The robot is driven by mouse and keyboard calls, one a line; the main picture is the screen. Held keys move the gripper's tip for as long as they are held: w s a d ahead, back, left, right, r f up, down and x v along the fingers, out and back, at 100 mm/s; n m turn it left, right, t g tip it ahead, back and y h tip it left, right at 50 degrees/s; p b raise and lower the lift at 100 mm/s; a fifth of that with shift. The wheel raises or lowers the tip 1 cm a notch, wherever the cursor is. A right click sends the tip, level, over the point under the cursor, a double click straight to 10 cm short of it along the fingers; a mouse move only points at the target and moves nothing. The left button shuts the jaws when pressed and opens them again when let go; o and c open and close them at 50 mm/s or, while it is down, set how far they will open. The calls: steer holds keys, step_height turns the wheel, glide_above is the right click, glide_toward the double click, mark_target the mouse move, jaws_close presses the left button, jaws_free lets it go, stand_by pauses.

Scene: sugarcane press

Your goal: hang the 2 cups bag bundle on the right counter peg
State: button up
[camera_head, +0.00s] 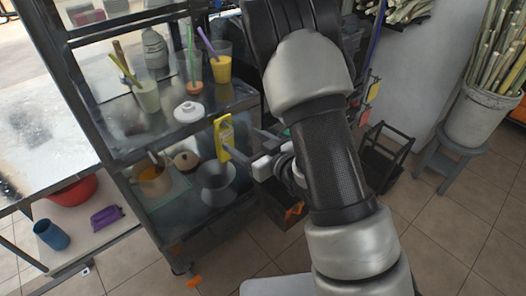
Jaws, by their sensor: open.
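My gripper (246,146) is open and points left toward the metal cart, beside its right edge. A yellow upright piece with holes (223,138) shows at its fingertips; I cannot tell whether it touches them. My arm covers the middle of the view. Behind it on the right, small coloured tags hang, a yellow one (374,90) and a red one (365,117). I cannot make out the bag bundle or the counter peg for certain; part of that area is hidden by my arm.
A dark rack (386,158) and a cane bucket (480,118) on a stool stand right.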

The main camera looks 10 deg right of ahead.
steer(key=p+v, duration=0.6)
steer(key=v, duration=0.3)
steer(key=shift+p, duration=0.4)
